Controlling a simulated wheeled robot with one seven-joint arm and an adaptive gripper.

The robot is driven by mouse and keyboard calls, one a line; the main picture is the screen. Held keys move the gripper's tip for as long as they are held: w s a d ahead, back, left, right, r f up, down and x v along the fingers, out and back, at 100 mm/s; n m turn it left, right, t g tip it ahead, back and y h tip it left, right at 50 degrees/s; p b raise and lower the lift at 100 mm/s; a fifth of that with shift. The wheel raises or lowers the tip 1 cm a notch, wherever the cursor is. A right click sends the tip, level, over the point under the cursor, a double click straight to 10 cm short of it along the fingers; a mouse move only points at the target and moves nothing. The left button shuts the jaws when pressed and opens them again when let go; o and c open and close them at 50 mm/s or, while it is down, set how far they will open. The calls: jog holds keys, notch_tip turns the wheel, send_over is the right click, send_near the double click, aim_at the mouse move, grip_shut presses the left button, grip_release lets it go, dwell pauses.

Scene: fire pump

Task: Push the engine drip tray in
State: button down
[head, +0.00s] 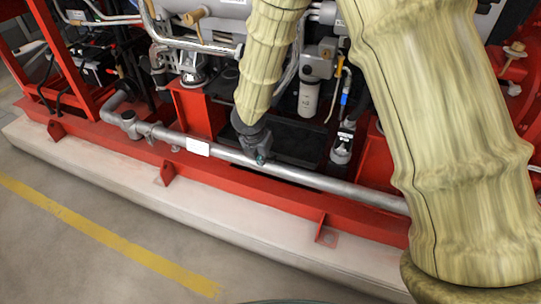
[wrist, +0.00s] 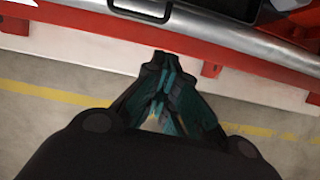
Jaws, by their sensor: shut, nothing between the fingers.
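The engine drip tray appears to be the black, flat tray (head: 298,142) low under the engine, between red supports and behind the grey pipe. My gripper and arm cover its left part in the head view. My gripper (head: 262,158) points down at the pipe, in front of the tray; I cannot tell whether it touches either. In the wrist view, my gripper (wrist: 161,62) has its dark, teal-padded fingers together at the tips, with nothing held. A dark-rimmed piece at the top of that view may be part of the tray.
A grey pipe (head: 285,172) runs along the front of the red base frame (head: 240,190), crossing before the tray. A white filter (head: 308,98) and hoses hang above the tray. A pale plinth (head: 110,165) borders open grey floor with a yellow line (head: 110,240).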

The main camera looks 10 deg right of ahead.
aim_at(271, 161)
jog(key=shift+n, duration=0.3)
jog(key=shift+w+d+f+b, duration=0.6)
jog(key=shift+w+d+f, duration=0.15)
jog(key=shift+w+f, duration=0.55)
jog(key=shift+w+d+f+b, duration=0.55)
jog(key=shift+w+d+f, duration=0.15)
jog(key=shift+w+f, duration=0.6)
jog(key=shift+w+d+f+b, duration=0.7)
jog(key=shift+w+f, duration=0.4)
jog(key=shift+f, duration=0.35)
jog(key=shift+w+d+r+p, duration=0.1)
jog(key=shift+w+p, duration=0.05)
jog(key=shift+p, duration=0.2)
